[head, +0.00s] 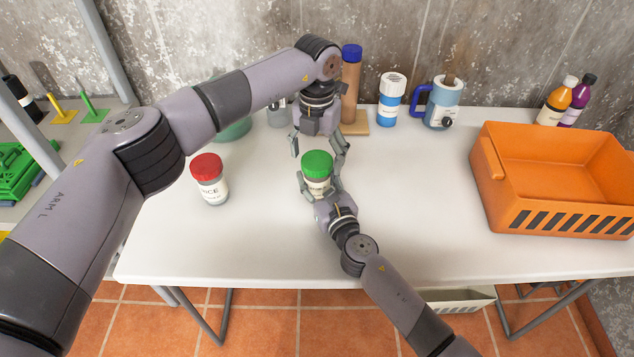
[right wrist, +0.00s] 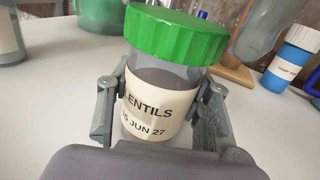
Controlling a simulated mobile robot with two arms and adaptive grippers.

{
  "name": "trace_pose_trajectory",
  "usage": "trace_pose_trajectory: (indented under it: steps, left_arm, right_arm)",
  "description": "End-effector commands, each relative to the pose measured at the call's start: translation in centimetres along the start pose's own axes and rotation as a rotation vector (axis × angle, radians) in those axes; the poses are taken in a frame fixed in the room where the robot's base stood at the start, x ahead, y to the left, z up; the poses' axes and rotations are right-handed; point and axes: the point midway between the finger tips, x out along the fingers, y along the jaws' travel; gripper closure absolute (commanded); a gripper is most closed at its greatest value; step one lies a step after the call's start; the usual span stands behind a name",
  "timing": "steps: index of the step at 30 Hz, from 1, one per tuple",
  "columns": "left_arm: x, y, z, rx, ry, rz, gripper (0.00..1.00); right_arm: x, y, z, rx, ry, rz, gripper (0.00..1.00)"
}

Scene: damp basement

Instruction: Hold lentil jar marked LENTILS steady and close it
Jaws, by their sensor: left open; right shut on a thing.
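The lentil jar (right wrist: 158,105) stands upright on the white table, with a label reading LENTILS in the right wrist view. Its green lid (head: 317,164) sits on top; in the right wrist view the lid (right wrist: 177,33) looks slightly tilted, and I cannot tell whether it is tight. My right gripper (head: 318,184) is shut around the jar's body, and its fingers show on both sides of the label in the right wrist view (right wrist: 160,112). My left gripper (head: 319,150) points down just above and behind the green lid, its fingers spread apart and empty.
A jar with a red lid (head: 207,178) stands to the left. An orange crate (head: 560,218) is at the right. The table's front is clear.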

Motion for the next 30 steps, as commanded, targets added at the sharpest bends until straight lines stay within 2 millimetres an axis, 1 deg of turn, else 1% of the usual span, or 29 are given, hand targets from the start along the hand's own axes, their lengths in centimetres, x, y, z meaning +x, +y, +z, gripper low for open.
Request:
trace_pose_trajectory:
  steps: [3, 11, 12, 30]
  left_arm:
    - [0.63, -0.02, -0.04, 0.001, 0.001, 0.0, 0.24]
    - [0.7, -0.03, -0.03, 0.001, 0.001, 0.0, 0.24]
    - [0.7, -0.03, -0.02, 0.001, 0.001, 0.0, 0.25]
    - [0.67, -0.01, -0.02, 0.001, 0.0, 0.0, 0.65]
  right_arm:
    - [0.0, 0.0, -0.02, 0.0, 0.0, 0.0, 1.0]
    - [0.0, 0.0, -0.02, 0.0, 0.0, 0.0, 1.0]
    - [0.0, 0.0, -0.02, 0.0, 0.0, 0.0, 1.0]
    - [0.0, 0.0, -0.02, 0.0, 0.0, 0.0, 1.0]
